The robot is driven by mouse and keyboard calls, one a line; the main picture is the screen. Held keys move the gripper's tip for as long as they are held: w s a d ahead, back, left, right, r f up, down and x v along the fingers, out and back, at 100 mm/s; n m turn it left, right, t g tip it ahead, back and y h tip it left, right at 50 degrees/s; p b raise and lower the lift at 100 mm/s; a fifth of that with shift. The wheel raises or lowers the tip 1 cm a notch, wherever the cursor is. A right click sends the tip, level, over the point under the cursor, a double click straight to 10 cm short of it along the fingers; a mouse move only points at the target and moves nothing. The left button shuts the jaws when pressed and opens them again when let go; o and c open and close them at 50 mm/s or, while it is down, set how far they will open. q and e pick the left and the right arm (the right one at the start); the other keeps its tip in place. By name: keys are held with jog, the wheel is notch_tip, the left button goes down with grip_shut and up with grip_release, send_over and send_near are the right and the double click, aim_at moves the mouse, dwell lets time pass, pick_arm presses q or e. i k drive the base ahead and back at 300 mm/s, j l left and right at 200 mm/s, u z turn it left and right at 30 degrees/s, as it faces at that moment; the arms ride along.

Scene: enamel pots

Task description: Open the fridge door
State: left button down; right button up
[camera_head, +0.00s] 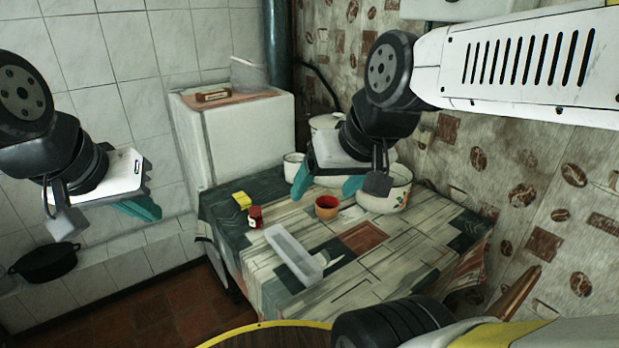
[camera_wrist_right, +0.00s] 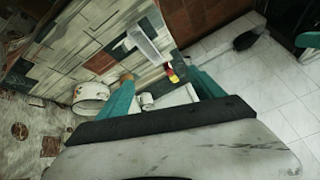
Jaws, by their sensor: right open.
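The fridge (camera_head: 248,138) is a white box against the tiled wall, behind the far left end of the table in the head view. I see no open gap in it, and the table and its cloth hide its lower part. No handle can be made out. My right gripper (camera_head: 327,184) is above the table's far part, to the right of the fridge and apart from it. Its teal fingers are spread and empty, also in the right wrist view (camera_wrist_right: 160,80). My left gripper (camera_head: 140,208) hangs left of the fridge, seen from the side, so its jaw gap is unclear.
The table (camera_head: 340,285) holds a red jar (camera_head: 255,217), a yellow block (camera_head: 242,200), an orange cup (camera_head: 327,206), a white tray (camera_head: 292,254) and white enamel pots (camera_head: 385,199). A brown box (camera_head: 213,95) lies on the fridge. A black pot (camera_head: 46,264) stands at left.

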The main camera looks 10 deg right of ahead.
aim_at(188, 124)
jog(key=u, duration=3)
jog(key=z, duration=0.45)
jog(key=i+z, duration=0.1)
jog(key=z, duration=0.85)
jog(key=i+j+z, duration=0.1)
jog(key=z, duration=0.35)
jog(key=j+z, duration=0.1)
jog(key=z, duration=0.35)
jog(key=j+z, duration=0.1)
jog(key=z, duration=0.35)
jog(key=i+j+z, duration=0.25)
jog(key=i+j, duration=0.25)
jog(key=i+j+z, duration=0.25)
jog(key=i+j, duration=0.2)
jog(key=j, duration=0.2)
jog(key=i+j+z, duration=0.2)
jog(key=i+j, duration=0.35)
